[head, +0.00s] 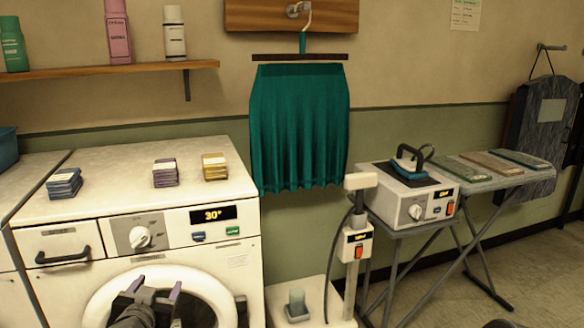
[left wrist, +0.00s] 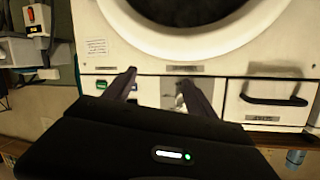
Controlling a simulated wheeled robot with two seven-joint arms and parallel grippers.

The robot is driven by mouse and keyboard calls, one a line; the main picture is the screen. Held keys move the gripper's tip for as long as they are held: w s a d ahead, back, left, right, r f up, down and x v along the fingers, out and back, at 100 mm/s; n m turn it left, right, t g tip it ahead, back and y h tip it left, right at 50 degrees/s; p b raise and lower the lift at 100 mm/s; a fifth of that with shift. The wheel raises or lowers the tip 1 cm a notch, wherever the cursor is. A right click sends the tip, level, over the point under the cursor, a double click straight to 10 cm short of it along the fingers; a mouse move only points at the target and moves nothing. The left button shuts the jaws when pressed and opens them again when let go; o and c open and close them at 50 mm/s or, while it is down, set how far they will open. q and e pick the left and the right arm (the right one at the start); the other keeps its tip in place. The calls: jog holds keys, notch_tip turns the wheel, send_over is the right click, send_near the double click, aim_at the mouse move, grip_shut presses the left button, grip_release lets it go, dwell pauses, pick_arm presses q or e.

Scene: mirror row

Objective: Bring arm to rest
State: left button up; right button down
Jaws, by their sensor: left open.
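My left gripper (head: 157,288) is low in the head view, in front of the white washing machine's (head: 110,215) round door. Its two fingers are apart with nothing between them. In the left wrist view the open fingers (left wrist: 158,78) point toward the machine's front, near the knob and the drawer. I cannot tell from the pictures how far the fingertips are from the panel. My right gripper is not clearly seen; a dark shape shows at the lower edge of the head view.
A teal skirt (head: 300,125) hangs on the wall. Right of the machine are a steamer (head: 357,240), a station with an iron (head: 410,162) and an ironing board (head: 490,180). Floor shows at right.

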pick_arm(q)
jog(key=s+d+f+n+g+h+p, duration=0.1)
jog(key=s+d+f+g+h+p, duration=0.1)
jog(key=s+d+f+g, duration=0.65)
jog(key=s+d+f+n+t+h+p, duration=0.15)
jog(key=d+f, duration=0.35)
jog(key=f, duration=0.9)
jog(key=s+d+f+g+h+p, duration=0.1)
jog(key=s+d+f, duration=0.4)
jog(key=s, duration=0.6)
jog(key=s+d+f+g+h+p, duration=0.2)
jog(key=s+d+f+g, duration=0.3)
jog(key=s, duration=0.6)
jog(key=shift+f+g+p, duration=0.35)
jog(key=shift+f+g, duration=0.3)
jog(key=shift+g, duration=0.05)
jog(key=shift+w, duration=0.1)
jog(key=shift+c, duration=0.3)
